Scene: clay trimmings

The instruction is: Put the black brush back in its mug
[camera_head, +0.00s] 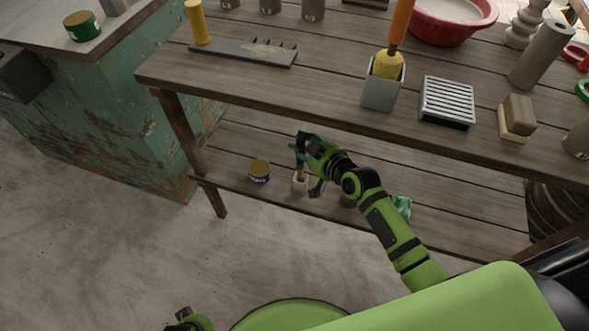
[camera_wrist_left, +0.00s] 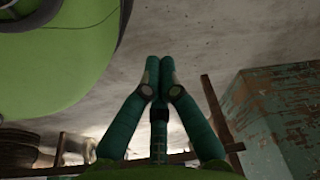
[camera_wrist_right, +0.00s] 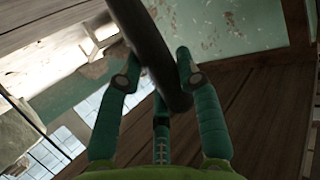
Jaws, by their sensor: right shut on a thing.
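My right gripper (camera_head: 303,143) is under the front edge of the tabletop, above the lower shelf. In the right wrist view a thick dark rod, apparently the black brush (camera_wrist_right: 152,45), lies between its fingers, which are shut on it. In the head view the gripper and arm hide most of the held thing. A small whitish mug (camera_head: 300,184) stands on the lower shelf, just below the gripper, with a thin brownish thing rising above its rim. I cannot tell whether the held brush touches the mug. My left gripper (camera_wrist_left: 158,72) is shut and empty, away from the table.
A blue tin with a yellowish lid (camera_head: 260,171) stands left of the mug on the lower shelf (camera_head: 235,147). A green cloth-like thing (camera_head: 402,207) lies right of my arm. The tabletop (camera_head: 330,92) overhangs the shelf and holds a grey container, a ridged block and a red bowl.

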